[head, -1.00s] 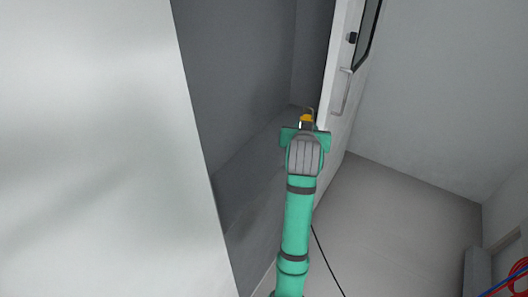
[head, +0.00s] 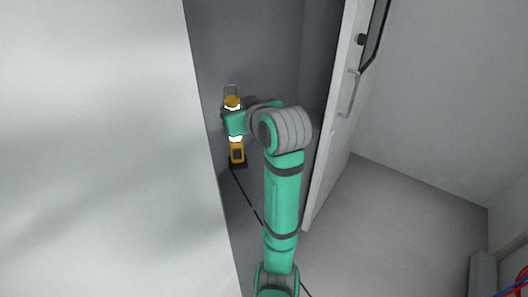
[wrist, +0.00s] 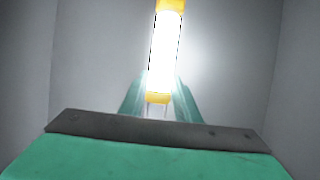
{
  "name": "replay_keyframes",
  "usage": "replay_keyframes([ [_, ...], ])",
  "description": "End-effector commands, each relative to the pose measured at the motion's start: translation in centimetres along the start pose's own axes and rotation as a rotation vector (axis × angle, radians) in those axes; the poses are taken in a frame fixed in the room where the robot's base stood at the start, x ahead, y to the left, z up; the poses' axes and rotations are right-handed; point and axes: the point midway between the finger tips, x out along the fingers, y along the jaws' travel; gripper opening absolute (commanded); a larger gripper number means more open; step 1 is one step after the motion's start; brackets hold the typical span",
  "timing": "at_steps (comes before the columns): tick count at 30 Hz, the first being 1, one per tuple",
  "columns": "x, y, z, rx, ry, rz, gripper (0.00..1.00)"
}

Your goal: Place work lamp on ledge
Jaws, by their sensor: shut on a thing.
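The work lamp (head: 237,152) is yellow with a glowing white tube, a wire hook on top and a dark square base. It stands roughly upright inside a grey recess in the head view. My gripper (head: 234,122) is shut on the lamp's middle, covering part of the tube. In the wrist view the lit lamp (wrist: 164,50) rises between my fingers (wrist: 160,95). I cannot tell whether its base touches a surface. No ledge can be clearly made out; the recess's lower part is partly behind my arm.
A large pale panel (head: 100,150) borders the recess on the left. An open white door (head: 335,150) with a handle (head: 350,93) stands on the right. A black cable (head: 248,203) runs down from the lamp.

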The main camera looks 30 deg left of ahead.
Motion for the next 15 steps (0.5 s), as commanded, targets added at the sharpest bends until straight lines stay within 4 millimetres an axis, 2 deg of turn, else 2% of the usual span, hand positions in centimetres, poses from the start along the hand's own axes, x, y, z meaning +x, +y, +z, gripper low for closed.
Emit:
replay_keyframes([
  [2, 0.1, -0.2, 0.3, -0.003, 0.001, -0.008, 0.0],
  [10, 1.6, -0.3, 4.1, -0.001, -0.001, -0.011, 0.0],
  [15, 2.1, -0.3, 5.2, -0.002, 0.002, -0.01, 0.0],
])
